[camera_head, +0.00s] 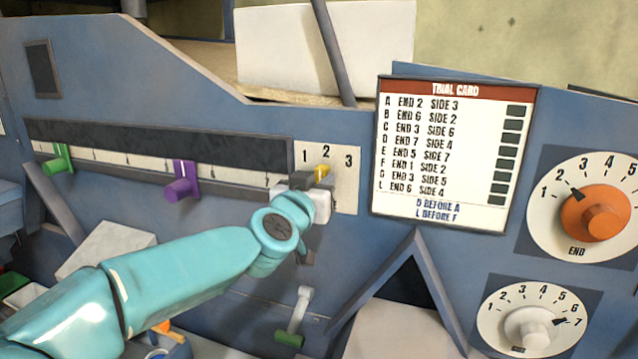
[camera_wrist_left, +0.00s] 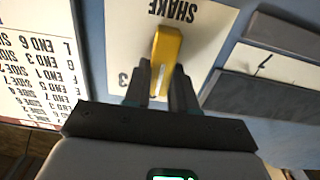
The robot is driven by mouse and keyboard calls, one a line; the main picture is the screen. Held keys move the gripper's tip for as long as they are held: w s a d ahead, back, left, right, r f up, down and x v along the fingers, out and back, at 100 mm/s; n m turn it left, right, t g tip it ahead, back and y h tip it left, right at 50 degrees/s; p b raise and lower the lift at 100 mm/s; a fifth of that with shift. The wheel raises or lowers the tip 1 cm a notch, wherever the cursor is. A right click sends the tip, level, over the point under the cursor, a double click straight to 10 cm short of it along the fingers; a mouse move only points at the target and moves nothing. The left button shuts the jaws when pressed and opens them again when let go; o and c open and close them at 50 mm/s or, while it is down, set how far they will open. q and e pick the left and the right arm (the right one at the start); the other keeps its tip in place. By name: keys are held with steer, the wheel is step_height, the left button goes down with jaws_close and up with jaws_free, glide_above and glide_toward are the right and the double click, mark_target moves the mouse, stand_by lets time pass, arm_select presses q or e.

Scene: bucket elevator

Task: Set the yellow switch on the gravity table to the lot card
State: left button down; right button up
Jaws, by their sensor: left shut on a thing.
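The yellow switch (camera_head: 322,172) sits on a white plate (camera_head: 346,190) numbered 1, 2 and 3 on the blue panel. In the head view its tip shows below the 2 and 3, partly hidden by my left gripper (camera_head: 312,180). In the left wrist view the yellow switch (camera_wrist_left: 165,58) stands between the two dark fingers of my left gripper (camera_wrist_left: 162,85), which is shut on it. The plate there reads SHAKE, with a 3 beside the switch. A card headed TRIAL CARD (camera_head: 455,150) lists letters with END and SIDE numbers. My right gripper is not in view.
Left of the plate, a slot scale carries a purple slider (camera_head: 182,182) and a green slider (camera_head: 58,160). At right are an orange END dial (camera_head: 596,212) and a white dial (camera_head: 528,326). A white lever with a green end (camera_head: 292,325) hangs below my left wrist.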

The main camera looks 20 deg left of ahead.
arm_select(q)
steer(key=shift+a+f+n+b, duration=0.15)
steer(key=shift+n+b, duration=0.3)
steer(key=shift+n, duration=1.7)
steer(key=shift+a+f+n+b, duration=0.15)
steer(key=shift+n+b, duration=0.3)
steer(key=shift+n, duration=1.7)
steer(key=shift+r, duration=0.1)
steer(key=c, duration=0.9)
jaws_free()
steer(key=shift+w, duration=0.1)
steer(key=s, duration=1.6)
steer(key=shift+s+a, duration=0.1)
steer(key=shift+a, duration=0.15)
